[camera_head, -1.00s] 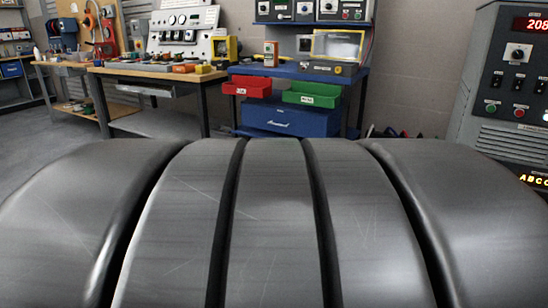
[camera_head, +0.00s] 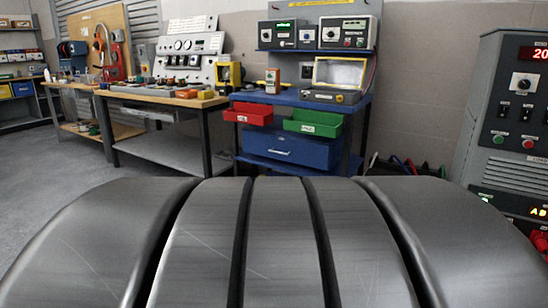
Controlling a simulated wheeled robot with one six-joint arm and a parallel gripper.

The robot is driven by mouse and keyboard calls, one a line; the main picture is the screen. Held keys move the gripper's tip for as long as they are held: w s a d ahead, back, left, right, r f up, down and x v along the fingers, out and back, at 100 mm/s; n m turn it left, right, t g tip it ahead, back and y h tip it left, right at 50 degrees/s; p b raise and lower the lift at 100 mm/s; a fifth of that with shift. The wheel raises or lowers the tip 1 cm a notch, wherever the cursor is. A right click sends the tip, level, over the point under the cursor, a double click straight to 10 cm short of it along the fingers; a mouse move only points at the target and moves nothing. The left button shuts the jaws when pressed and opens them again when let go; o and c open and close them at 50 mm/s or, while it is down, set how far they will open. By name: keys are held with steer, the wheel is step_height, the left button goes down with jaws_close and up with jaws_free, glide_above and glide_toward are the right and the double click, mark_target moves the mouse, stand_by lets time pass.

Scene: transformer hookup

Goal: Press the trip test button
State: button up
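I cannot make out which control is the trip test button; no such label is readable. A grey control cabinet (camera_head: 497,110) at the right edge has a red lit display (camera_head: 540,54), a rotary knob, small switches, a green button (camera_head: 499,139) and a red button (camera_head: 528,144). Its right side is cut off by the picture edge. Other panel devices stand on the upper shelf of the blue bench, among them a grey unit with a dial (camera_head: 347,33). My gripper is not in view. A large grey ribbed surface, which may be part of me, fills the foreground.
The blue bench (camera_head: 300,98) stands against the back wall with a red bin (camera_head: 249,114), a green bin (camera_head: 313,122) and a blue drawer unit (camera_head: 287,147). A wooden-topped workbench (camera_head: 160,98) stands left of it. Grey floor (camera_head: 75,180) is open at the left.

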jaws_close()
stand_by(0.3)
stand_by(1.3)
